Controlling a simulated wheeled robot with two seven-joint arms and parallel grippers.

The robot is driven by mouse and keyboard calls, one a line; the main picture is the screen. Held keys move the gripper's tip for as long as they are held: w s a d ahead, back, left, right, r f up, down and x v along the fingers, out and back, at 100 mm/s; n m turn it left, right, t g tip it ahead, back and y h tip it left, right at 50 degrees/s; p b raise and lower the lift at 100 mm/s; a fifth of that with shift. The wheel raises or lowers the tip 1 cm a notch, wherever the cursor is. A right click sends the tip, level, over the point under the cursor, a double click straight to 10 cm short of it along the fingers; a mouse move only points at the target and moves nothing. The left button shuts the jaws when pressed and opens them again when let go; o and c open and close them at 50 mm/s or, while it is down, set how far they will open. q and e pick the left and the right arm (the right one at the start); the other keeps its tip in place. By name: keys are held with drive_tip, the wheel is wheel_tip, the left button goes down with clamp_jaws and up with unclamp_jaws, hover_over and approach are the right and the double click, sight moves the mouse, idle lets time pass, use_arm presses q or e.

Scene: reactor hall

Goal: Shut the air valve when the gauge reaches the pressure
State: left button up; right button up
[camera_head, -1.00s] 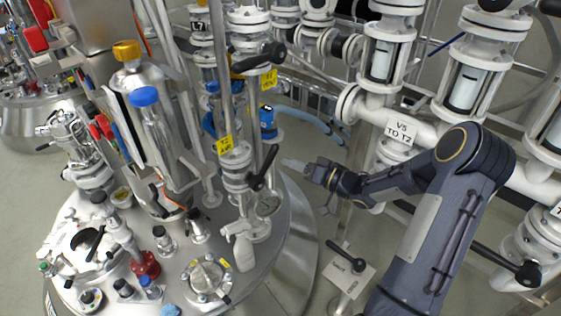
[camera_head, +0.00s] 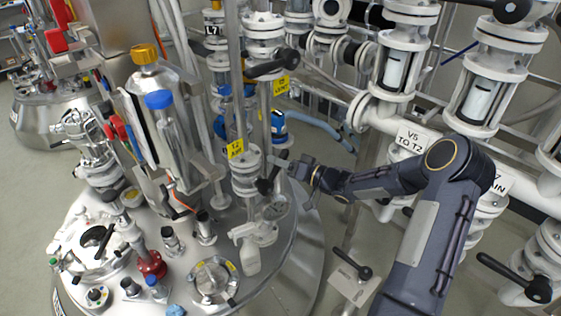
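A valve with a black lever handle (camera_head: 268,181) sits on the white pipe column on the steel vessel lid, under a yellow tag (camera_head: 235,149). A small round dial (camera_head: 277,208), possibly the gauge, is just below it; its reading is too small to make out. My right gripper (camera_head: 285,166) reaches in from the right, its pale fingertip close beside the upper end of the black handle. I cannot tell whether it touches the handle or how far its fingers are apart. My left gripper is not in view.
White pipes, one labelled V5 TO T2 (camera_head: 413,141), run behind my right arm. Another black-handled valve (camera_head: 350,262) is below the arm.

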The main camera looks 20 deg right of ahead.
clamp_jaws()
drive_tip(key=shift+w+d+f+m, duration=0.1)
drive_tip(key=shift+d+f+m, duration=0.3)
drive_tip(key=shift+m, duration=0.3)
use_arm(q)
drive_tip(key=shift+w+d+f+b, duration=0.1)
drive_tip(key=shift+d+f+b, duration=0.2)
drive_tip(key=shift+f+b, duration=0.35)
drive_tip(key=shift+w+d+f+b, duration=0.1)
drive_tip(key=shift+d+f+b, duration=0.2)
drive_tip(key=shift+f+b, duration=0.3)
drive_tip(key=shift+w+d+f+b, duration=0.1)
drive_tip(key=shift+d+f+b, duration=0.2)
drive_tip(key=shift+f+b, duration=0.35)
use_arm(e)
wheel_tip(320, 180, down, 6)
drive_tip(key=d+m+t, duration=0.2)
drive_tip(key=m, duration=0.7)
drive_tip(key=shift+w+d+f+t, duration=0.15)
drive_tip(key=shift+w+f+t, duration=0.1)
drive_tip(key=shift+w+t, duration=0.05)
drive_tip(key=shift+m, duration=0.3)
